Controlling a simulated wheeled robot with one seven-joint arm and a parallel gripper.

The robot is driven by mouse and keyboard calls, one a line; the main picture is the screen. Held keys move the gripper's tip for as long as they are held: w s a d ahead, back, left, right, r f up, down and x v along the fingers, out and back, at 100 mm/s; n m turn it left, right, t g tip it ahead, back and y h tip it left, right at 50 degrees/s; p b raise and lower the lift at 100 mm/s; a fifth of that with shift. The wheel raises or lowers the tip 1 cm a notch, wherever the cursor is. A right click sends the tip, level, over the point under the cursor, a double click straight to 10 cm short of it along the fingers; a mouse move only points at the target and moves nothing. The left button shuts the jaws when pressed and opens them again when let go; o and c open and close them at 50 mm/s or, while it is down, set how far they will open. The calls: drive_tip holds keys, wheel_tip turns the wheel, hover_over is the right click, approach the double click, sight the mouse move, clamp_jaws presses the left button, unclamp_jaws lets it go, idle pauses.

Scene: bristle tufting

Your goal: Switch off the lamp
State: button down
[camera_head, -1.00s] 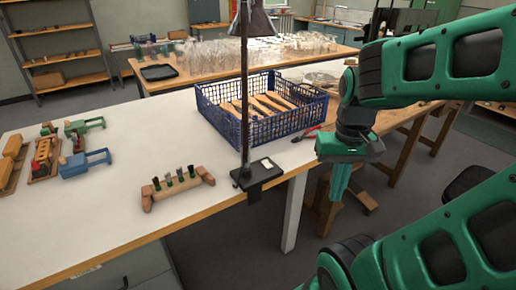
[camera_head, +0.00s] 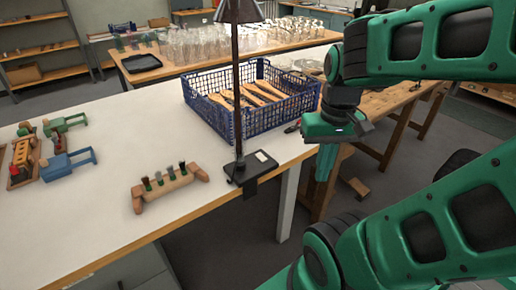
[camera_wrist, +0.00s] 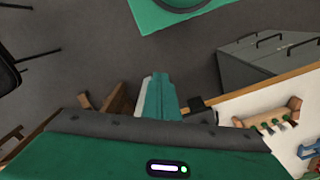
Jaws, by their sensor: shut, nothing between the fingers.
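The lamp (camera_head: 236,90) stands at the front edge of the white table, with a thin dark pole and a dark shade (camera_head: 238,11) cut off by the top of the head view. Its black base (camera_head: 246,180) is clamped at the edge and bears a small pale switch plate (camera_head: 261,157). My gripper (camera_head: 324,172) is shut and empty. It points down to the right of the lamp base, out past the table edge and apart from it. In the wrist view the shut green fingers (camera_wrist: 160,97) hang over the floor, near a small dark piece at the table edge.
A blue crate (camera_head: 270,115) with wooden brush handles stands behind the lamp. A wooden rack (camera_head: 168,187) with several tufts lies left of the base. Blue and green clamps (camera_head: 68,165) lie far left. A wooden bench (camera_head: 385,105) is behind my arm.

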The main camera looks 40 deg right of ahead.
drive_tip(key=w+d+r+n, duration=0.2)
drive_tip(key=w+n, duration=1.2)
drive_tip(key=w, duration=0.1)
drive_tip(key=n+t, duration=0.1)
drive_tip(key=n, duration=0.9)
hover_over(262, 157)
drive_tip(key=shift+s+f, duration=0.25)
drive_tip(key=shift+f, duration=0.25)
drive_tip(key=f, duration=0.4)
drive_tip(key=w+f, duration=0.1)
drive_tip(key=f, duration=0.9)
drive_tip(key=shift+w, duration=0.3)
drive_tip(key=shift+s+f, duration=0.1)
drive_tip(key=shift+s, duration=0.05)
drive_tip(key=shift+s, duration=0.6)
